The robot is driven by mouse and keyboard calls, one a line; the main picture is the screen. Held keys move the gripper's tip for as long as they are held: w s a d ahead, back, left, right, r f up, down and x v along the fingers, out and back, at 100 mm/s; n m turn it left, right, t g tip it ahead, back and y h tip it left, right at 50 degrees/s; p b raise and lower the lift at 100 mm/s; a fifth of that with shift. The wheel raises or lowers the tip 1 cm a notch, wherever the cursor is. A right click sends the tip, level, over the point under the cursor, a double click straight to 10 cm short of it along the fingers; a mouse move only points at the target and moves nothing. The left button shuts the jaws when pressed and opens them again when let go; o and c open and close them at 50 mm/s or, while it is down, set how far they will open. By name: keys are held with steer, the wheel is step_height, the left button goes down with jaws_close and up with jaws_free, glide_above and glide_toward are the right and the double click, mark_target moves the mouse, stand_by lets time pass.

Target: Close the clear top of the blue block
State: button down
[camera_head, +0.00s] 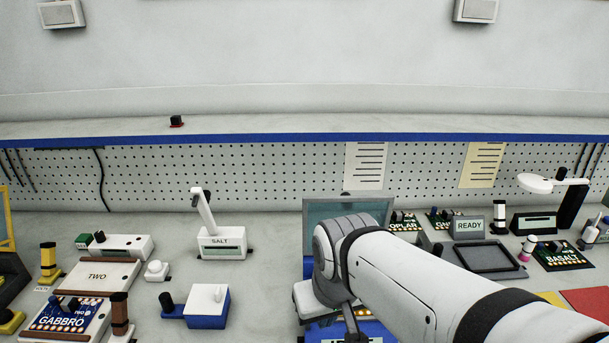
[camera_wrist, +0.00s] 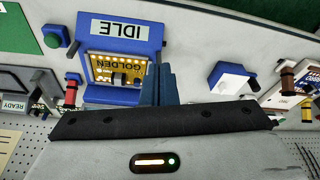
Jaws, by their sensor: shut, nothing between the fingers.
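The blue block (camera_wrist: 148,93) shows in the wrist view with an IDLE sign and a GOLDEN board (camera_wrist: 118,70) in its recess. In the head view, part of the block (camera_head: 375,329) shows low beneath my arm. A clear, grey-blue panel (camera_head: 325,214), which looks like its top, stands raised behind my arm, partly hidden by it. My gripper (camera_wrist: 160,72) has its blue fingers shut and empty, appearing beside the board in the wrist view. I cannot tell whether they touch the block. The wrist view does not clearly show the clear top.
A blue box with a white top (camera_head: 208,303) and a SALT stand (camera_head: 221,243) are to the left. A READY sign (camera_head: 469,227) and a dark tray (camera_head: 489,258) are to the right. Bench between the SALT stand and the raised panel is clear.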

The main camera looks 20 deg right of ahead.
steer(key=w+d+r+m+p, duration=0.15)
steer(key=w+r, duration=0.25)
steer(key=w, duration=0.4)
steer(key=w+d+r+b, duration=0.1)
steer(key=w+d+r, duration=0.25)
steer(key=w, duration=0.35)
steer(key=w+d+r+m+t+h+p, duration=0.1)
steer(key=w+d+r, duration=0.2)
steer(key=w+d, duration=0.45)
steer(key=w+d+r+m+t+p, duration=0.15)
steer(key=w+d, duration=0.35)
steer(key=w, duration=0.6)
step_height(320, 180, down, 9)
steer(key=n+p, duration=0.1)
steer(key=shift+w+d+g+p, duration=0.25)
steer(key=shift+g+p, duration=0.1)
steer(key=shift+g, duration=0.1)
steer(key=shift+r, duration=0.15)
